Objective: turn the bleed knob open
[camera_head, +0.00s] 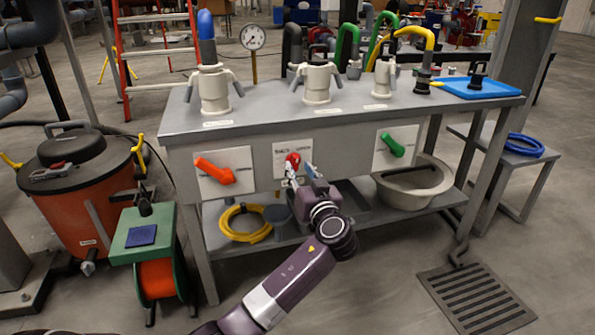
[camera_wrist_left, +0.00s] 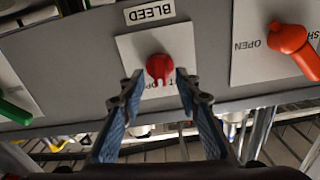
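The bleed knob (camera_head: 293,160) is a small red knob on a white plate in the middle of the bench's front panel. In the left wrist view the red knob (camera_wrist_left: 158,66) sits under an upside-down BLEED label (camera_wrist_left: 150,11), with part of another word showing beside it. My left gripper (camera_head: 302,172) is in front of the plate. In the wrist view its fingertips (camera_wrist_left: 160,84) are apart, one on each side of the knob, with small gaps showing. I cannot tell how deep the fingers reach around it. My right gripper is not in view.
An orange-red lever (camera_head: 215,171) is left of the knob and a green lever (camera_head: 392,145) is right. White valve bodies (camera_head: 316,82) and a gauge (camera_head: 253,37) are above. A lower shelf holds a yellow hose (camera_head: 245,223) and a basin (camera_head: 413,184).

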